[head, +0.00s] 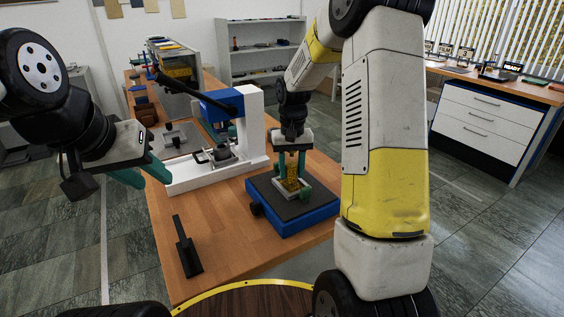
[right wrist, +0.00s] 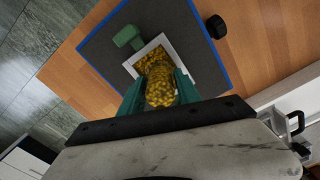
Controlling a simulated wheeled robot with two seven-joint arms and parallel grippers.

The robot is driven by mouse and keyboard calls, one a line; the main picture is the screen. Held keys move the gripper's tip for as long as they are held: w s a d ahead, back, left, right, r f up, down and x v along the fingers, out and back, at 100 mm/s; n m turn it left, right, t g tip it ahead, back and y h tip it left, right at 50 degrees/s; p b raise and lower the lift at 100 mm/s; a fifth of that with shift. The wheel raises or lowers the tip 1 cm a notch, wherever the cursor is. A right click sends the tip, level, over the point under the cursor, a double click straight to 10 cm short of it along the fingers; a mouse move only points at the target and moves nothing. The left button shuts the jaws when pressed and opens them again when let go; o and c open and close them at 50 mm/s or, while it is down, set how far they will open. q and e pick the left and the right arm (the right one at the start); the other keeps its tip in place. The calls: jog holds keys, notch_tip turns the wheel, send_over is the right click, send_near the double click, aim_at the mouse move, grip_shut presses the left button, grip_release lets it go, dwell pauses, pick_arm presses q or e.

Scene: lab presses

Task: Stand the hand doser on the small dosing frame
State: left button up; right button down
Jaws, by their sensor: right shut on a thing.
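My right gripper (head: 291,168) is shut on a see-through body full of yellow grains, which I take for the hand doser (head: 291,184). In the right wrist view the doser (right wrist: 160,88) sits between the teal fingers (right wrist: 160,92). Its far end is at a small pale square frame (head: 280,193), also in the right wrist view (right wrist: 136,63). I cannot tell whether the doser rests on the frame or hangs just above it. A green T-shaped part (right wrist: 124,38) is beside the frame. My left gripper (head: 139,174) is open and empty, left of the table.
The frame is on a dark pad with a blue edge (head: 303,224), with a black knob (right wrist: 217,27) at its side. A white and blue press (head: 250,125) stands behind.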

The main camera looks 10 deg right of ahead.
jog(key=shift+f, duration=0.25)
jog(key=c, duration=0.8)
grip_release()
jog(key=shift+o, duration=0.2)
notch_tip(320, 180, up, 7)
jog(key=shift+r, duration=0.15)
jog(key=s+a+r+t+y, duration=0.1)
jog(key=s+r+t, duration=0.2)
jog(key=s, duration=0.9)
jog(key=s+a+r+n+t+y, duration=0.1)
jog(key=s+r+t, duration=0.2)
jog(key=s+r, duration=0.6)
jog(key=s, duration=0.3)
